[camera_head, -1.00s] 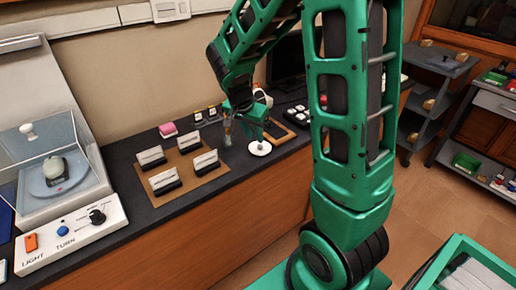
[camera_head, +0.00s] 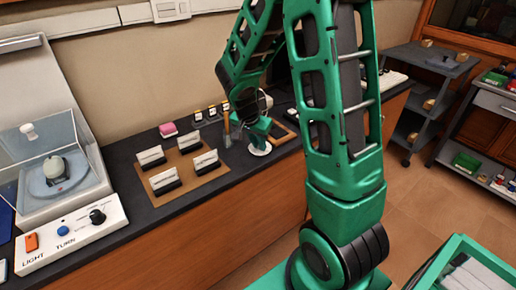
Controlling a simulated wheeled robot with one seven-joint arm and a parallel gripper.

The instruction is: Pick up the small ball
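My gripper (camera_head: 258,138) is low over the counter, directly above a small round white dish (camera_head: 261,151). Its green body covers most of the dish's top, and its fingertips are too small and hidden to tell whether they are open or shut. I cannot make out a small ball for certain now; anything on the dish is behind my gripper. A slim upright tan and grey object (camera_head: 227,130) stands just left of my gripper.
A brown board (camera_head: 179,162) with several card holders lies to the left. A dark-framed tray (camera_head: 285,133) is right of my gripper. A turntable case (camera_head: 52,175) fills the far left.

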